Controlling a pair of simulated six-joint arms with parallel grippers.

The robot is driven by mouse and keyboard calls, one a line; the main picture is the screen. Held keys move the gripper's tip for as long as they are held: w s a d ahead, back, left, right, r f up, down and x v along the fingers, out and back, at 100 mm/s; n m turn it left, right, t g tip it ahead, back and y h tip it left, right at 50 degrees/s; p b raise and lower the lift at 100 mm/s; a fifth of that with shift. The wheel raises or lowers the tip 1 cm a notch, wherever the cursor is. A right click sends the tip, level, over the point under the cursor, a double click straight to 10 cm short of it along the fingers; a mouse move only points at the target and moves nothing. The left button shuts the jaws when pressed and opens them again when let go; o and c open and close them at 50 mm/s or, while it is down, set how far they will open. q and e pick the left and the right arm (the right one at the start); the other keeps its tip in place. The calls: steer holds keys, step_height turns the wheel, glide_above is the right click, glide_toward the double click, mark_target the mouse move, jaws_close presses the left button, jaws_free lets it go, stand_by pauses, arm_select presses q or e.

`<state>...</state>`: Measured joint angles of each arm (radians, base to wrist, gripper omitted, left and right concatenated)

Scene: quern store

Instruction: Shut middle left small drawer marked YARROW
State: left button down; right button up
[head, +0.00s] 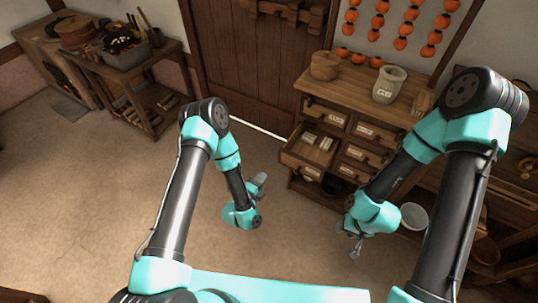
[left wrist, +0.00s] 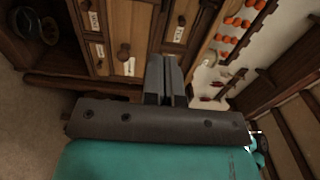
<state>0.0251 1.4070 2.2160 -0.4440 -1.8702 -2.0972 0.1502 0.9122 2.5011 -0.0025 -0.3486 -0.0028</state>
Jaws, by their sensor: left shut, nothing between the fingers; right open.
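The small drawer at middle left (head: 297,161) of the wooden chest stands pulled out in the head view, with pale items inside. Its label cannot be read. My left gripper (head: 261,180) is shut and empty, in front and to the left of this drawer, apparently apart from it. In the left wrist view the shut fingers (left wrist: 166,75) point at the chest, and a wooden drawer front with a round knob (left wrist: 124,51) shows just left of them. My right gripper (head: 356,248) is open and empty, low in front of the chest's right side.
The other small drawers, such as the middle right one (head: 360,154), look shut. A round box (head: 325,65) and a pale sack (head: 389,84) stand on the chest top. A white bowl (head: 413,216) is at the right. The floor (head: 90,190) at left is clear.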

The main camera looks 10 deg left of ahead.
mark_target(281, 151)
arm_select(q)
steer(key=shift+w+d, duration=0.1)
steer(key=x, duration=1.4)
stand_by(0.3)
